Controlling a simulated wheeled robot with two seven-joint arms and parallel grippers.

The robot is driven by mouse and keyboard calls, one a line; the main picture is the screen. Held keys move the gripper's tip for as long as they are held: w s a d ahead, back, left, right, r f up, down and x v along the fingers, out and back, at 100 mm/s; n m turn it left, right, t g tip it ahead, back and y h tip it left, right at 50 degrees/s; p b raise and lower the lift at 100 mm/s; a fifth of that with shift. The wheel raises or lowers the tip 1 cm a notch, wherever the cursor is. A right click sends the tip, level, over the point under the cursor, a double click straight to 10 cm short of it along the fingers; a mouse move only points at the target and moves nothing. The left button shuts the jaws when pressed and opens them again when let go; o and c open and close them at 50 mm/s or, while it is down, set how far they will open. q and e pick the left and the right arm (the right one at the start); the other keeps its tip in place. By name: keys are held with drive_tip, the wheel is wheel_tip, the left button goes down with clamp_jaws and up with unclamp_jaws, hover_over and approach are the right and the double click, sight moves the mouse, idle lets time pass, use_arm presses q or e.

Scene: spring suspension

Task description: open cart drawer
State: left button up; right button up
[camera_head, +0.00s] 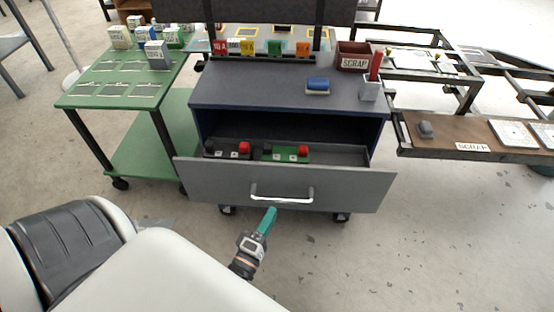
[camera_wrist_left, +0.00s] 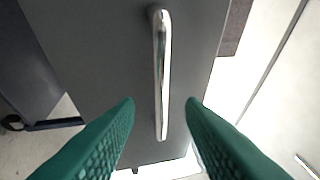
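The cart (camera_head: 290,92) has a dark blue top and a grey drawer (camera_head: 225,184) that stands pulled out, with its inside showing. A silver bar handle (camera_head: 283,196) is on the drawer front; it also shows in the left wrist view (camera_wrist_left: 161,70). My left gripper (camera_head: 270,212) is at the drawer front, just below the handle in the head view. In the left wrist view its two green fingers (camera_wrist_left: 160,105) are apart, one on each side of the handle, with gaps to the bar. Whether the tips reach past the bar is unclear. My right gripper is out of view.
The drawer holds small trays with red and black parts (camera_head: 285,153). A green cart (camera_head: 120,95) is at left, a brown scrap bench (camera_head: 460,133) at right. Floor in front is clear.

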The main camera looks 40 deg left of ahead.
use_arm(q)
drive_tip(key=v, duration=0.5)
drive_tip(key=shift+s, duration=0.3)
